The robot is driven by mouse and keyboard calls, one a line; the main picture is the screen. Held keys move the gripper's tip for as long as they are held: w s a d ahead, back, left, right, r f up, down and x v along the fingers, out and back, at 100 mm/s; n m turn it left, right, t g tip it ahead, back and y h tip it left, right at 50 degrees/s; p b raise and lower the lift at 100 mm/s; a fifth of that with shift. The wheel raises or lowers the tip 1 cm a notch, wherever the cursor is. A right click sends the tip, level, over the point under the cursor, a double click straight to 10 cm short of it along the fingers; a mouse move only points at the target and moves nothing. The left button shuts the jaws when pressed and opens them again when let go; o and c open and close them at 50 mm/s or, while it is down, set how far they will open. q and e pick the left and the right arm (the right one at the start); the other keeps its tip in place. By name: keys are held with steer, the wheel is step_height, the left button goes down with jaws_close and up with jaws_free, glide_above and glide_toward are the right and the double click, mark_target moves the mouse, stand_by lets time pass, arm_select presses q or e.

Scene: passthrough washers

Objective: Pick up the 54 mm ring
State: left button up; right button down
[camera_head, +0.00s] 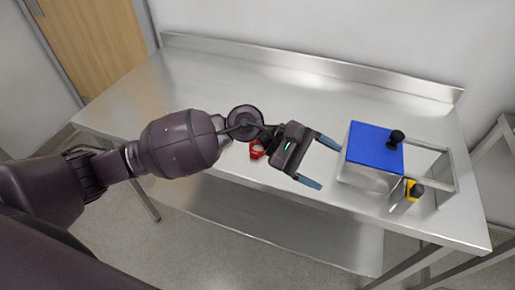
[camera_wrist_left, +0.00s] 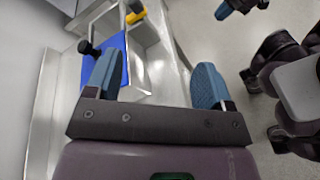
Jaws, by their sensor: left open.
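I cannot make out a ring for certain in either view. A small red object (camera_head: 257,149) lies on the steel table, partly hidden by my left arm; its full shape does not show. My left gripper (camera_head: 325,165) is open and empty above the table, between the red object and the blue-topped fixture. In the left wrist view its two blue fingers (camera_wrist_left: 158,68) stand wide apart with nothing between them. Part of my right gripper (camera_wrist_left: 240,6) shows at the top of the left wrist view; its jaw state is unclear.
The blue-topped fixture (camera_head: 371,150) with a black knob (camera_head: 396,137) stands right of my left gripper. A yellow part (camera_head: 413,189) with a black knob sits at its front right, by a metal frame. The steel table (camera_head: 215,75) is clear at the back left.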

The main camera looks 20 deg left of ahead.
arm_select(q)
steer(key=w+a+f+m+y, duration=0.4)
steer(key=a+f+m+y, duration=0.15)
steer(key=a+y, duration=0.2)
steer(key=m+y, duration=0.4)
steer(key=y, duration=0.3)
glide_above(254, 153)
step_height(254, 153, down, 3)
steer(key=shift+a+f+t, duration=0.1)
steer(key=shift+a+t, duration=0.05)
steer(key=shift+t, duration=0.25)
steer(key=shift+d+f, duration=0.2)
steer(key=shift+f, duration=2.45)
steer(key=c, duration=1.3)
